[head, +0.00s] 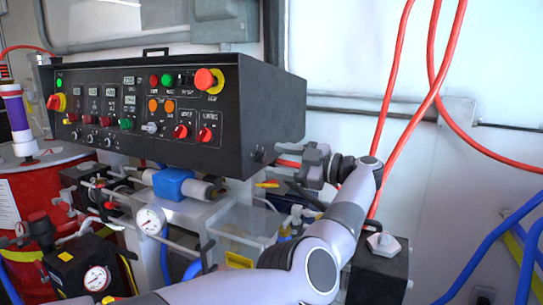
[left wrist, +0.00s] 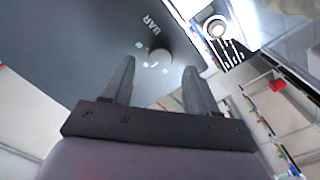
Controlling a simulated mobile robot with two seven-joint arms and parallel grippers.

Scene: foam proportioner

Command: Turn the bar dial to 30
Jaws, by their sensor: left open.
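The bar dial (left wrist: 160,56) is a small round grey knob on a dark panel in the left wrist view. The word BAR is printed beside it, with small white marks around it. My left gripper's two dark fingers (left wrist: 160,68) are open, one on either side of the dial in that view; I cannot tell whether they touch it. In the head view my left gripper (head: 284,156) is at the lower right side of the black control box (head: 270,105). The dial is hard to make out there, and its setting is too small to read. My right gripper is not in view.
The control box front carries several coloured buttons and red knobs. Red hoses (head: 410,125) hang at the right. The white wall (head: 350,60) right of the box is mostly bare.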

